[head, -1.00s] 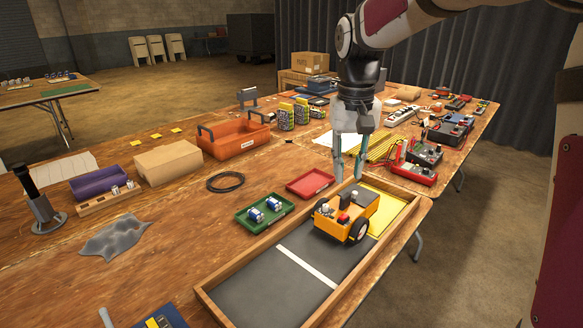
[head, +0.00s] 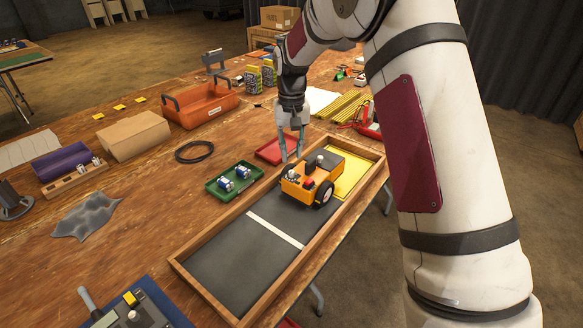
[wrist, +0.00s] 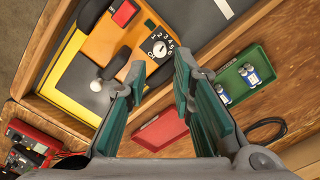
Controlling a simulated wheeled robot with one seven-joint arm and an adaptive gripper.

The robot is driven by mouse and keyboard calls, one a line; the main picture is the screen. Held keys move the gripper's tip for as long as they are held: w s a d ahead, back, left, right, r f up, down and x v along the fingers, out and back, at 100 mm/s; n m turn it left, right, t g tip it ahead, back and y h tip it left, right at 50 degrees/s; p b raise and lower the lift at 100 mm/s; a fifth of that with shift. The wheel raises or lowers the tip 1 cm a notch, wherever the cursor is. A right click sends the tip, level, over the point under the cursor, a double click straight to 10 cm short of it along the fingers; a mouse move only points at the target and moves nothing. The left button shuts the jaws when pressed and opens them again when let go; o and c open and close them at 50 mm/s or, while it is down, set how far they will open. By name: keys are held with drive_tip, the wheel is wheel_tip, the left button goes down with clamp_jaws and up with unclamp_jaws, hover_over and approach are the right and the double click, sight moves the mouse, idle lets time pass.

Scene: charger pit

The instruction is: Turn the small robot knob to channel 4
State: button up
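The small robot (head: 300,188) is an orange, wheeled box standing in the wooden-framed pit, partly on its dark floor. In the wrist view, its top (wrist: 112,42) carries a small white round knob (wrist: 159,49) on a black dial with printed numbers. The knob has a dark mark; I cannot tell which number it points at. A red button (wrist: 124,13) and a round-headed lever (wrist: 104,84) are also on top. My gripper (head: 291,156) points down by the small robot's knob end. In the wrist view its fingers (wrist: 157,66) are apart and empty, with the knob just beyond the tips.
A red tray (head: 270,150) and a green tray (head: 222,194) with two small cylinders lie beside the pit's wooden rim (head: 212,232). The yellow pad (head: 352,177) is at the pit's right end. A control box (head: 140,310) is at the front. An orange toolbox (head: 205,112) stands farther back.

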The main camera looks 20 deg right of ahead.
sight(292, 171)
wheel_tip(292, 171, down, 6)
drive_tip(key=shift+f, duration=0.25)
clamp_jaws()
